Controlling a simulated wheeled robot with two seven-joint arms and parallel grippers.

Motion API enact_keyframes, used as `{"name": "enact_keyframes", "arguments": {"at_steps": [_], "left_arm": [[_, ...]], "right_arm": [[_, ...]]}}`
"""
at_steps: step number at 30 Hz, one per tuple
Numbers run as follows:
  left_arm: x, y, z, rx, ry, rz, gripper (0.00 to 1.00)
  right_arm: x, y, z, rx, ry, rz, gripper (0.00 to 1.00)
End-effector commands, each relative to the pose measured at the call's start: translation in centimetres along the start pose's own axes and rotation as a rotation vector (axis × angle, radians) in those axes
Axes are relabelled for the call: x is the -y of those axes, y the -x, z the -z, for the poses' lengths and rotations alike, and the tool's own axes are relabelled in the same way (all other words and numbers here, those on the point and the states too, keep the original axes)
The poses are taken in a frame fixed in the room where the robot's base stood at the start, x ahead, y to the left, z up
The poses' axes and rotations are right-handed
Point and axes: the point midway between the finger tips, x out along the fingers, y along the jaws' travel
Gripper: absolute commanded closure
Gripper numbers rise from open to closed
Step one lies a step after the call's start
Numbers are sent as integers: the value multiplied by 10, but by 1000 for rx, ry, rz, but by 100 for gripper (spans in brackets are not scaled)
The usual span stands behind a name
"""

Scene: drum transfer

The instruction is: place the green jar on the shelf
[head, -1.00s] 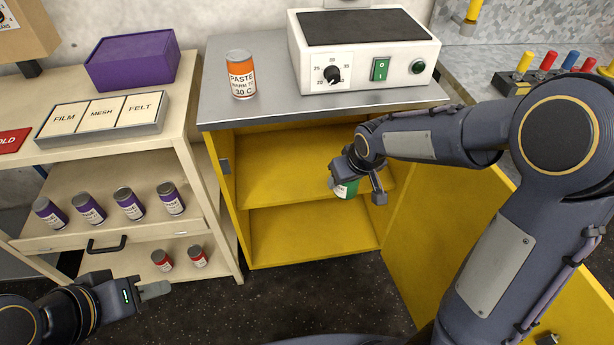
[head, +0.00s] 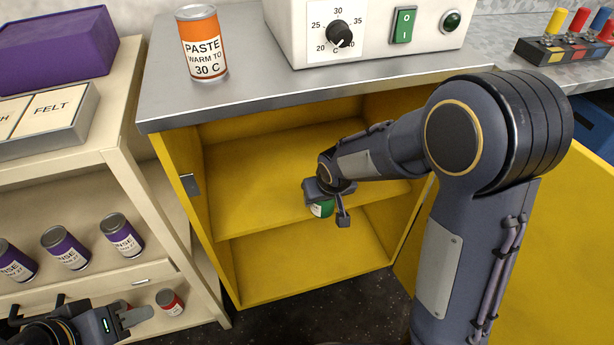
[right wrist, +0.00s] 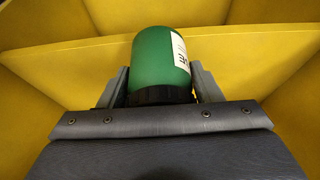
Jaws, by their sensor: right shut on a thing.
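The green jar (head: 321,208) is held in my right gripper (head: 328,207) at the yellow cabinet's opening, by the front edge of its middle shelf (head: 260,190). I cannot tell whether it touches the shelf. In the right wrist view the jar (right wrist: 158,62) sits between the two fingers (right wrist: 160,88), its dark end toward the palm and a white label at its right side. Yellow panels surround it there. My left gripper (head: 128,312) is at the lower left, away from the jar; its jaw gap does not show clearly.
The cabinet door (head: 540,215) stands open at right. An orange paste can (head: 203,45) and a white heater box (head: 380,30) stand on the grey top. Purple cans (head: 65,248) and a red can (head: 170,301) are in the beige rack at left. The visible shelf surface is clear.

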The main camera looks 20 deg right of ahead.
Motion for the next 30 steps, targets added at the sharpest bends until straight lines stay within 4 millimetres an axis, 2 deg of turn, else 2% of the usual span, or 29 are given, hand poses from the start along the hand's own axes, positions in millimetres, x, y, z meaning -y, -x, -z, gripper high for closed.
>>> {"name": "enact_keyframes", "arguments": {"at_steps": [1, 6, 12, 20, 25, 30], "left_arm": [[2, -4, -2, 0, 0, 0, 64], [4, -10, -5, 0, 0, 0, 64], [6, -14, -7, 0, 0, 0, 64], [7, -16, -8, 0, 0, 0, 64], [13, -28, -14, 0, 0, 0, 64], [13, -29, -14, 1, 0, 0, 64]], "right_arm": [[-1, -8, 13, -2, -3, -2, 67], [0, -26, 55, -1, -1, -1, 67], [0, -40, 93, -1, 1, -1, 67], [1, -47, 111, 0, 0, 1, 67], [1, -74, 98, 3, 2, 0, 67], [0, -78, 97, 0, 1, 0, 67]]}}
